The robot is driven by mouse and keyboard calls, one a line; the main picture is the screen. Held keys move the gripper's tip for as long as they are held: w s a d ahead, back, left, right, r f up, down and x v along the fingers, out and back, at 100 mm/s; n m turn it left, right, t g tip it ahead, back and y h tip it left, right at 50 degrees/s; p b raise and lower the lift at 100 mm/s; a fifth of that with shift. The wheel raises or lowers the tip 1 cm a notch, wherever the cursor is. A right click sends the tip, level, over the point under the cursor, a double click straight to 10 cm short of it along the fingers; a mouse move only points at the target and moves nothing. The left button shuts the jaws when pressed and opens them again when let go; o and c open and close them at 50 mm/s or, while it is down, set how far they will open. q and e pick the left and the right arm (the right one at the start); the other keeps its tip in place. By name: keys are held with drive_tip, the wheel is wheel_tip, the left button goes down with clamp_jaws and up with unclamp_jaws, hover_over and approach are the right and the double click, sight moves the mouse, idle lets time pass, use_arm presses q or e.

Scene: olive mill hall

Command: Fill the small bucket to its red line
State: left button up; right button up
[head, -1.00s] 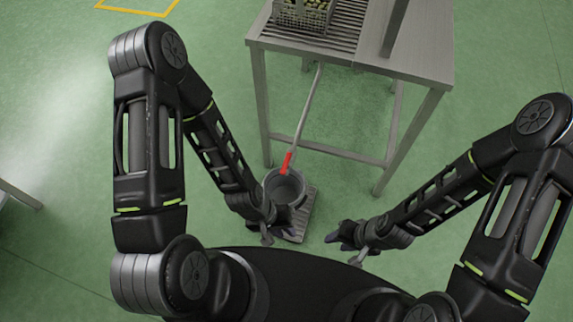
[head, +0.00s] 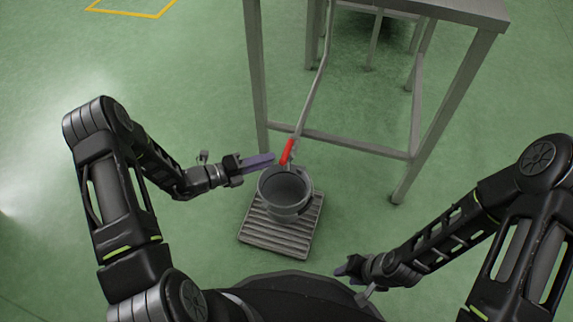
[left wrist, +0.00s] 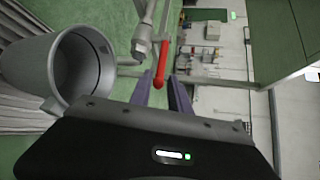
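The small grey metal bucket (head: 302,202) stands upright on a slatted grate (head: 262,238). It also shows at the left of the left wrist view (left wrist: 28,68). I cannot make out its red line or any liquid inside. A pipe (head: 318,85) comes down to a tap with a red lever (head: 288,151) just above the bucket's far rim. The red lever (left wrist: 162,65) also shows in the left wrist view, ahead of the gap between my left fingers. My left gripper (head: 272,160) is open beside the lever, apart from it. My right gripper (head: 347,267) is low right of the grate, away from the bucket; its fingers are unclear.
A steel table (head: 440,8) stands behind the tap, with legs and a crossbar (head: 350,145) close to the pipe. The green floor is clear left of the grate. A yellow floor marking (head: 130,13) lies at the far left.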

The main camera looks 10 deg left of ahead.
sight(287, 152)
use_arm(q)
drive_tip(key=shift+w+a+r, duration=0.1)
drive_tip(key=b+x, duration=0.2)
drive_tip(key=x, duration=0.4)
drive_tip(key=shift+w+d, duration=0.25)
drive_tip(key=shift+d, duration=0.05)
drive_tip(key=shift+w+d+f, duration=0.2)
drive_tip(key=shift+w+d, duration=0.15)
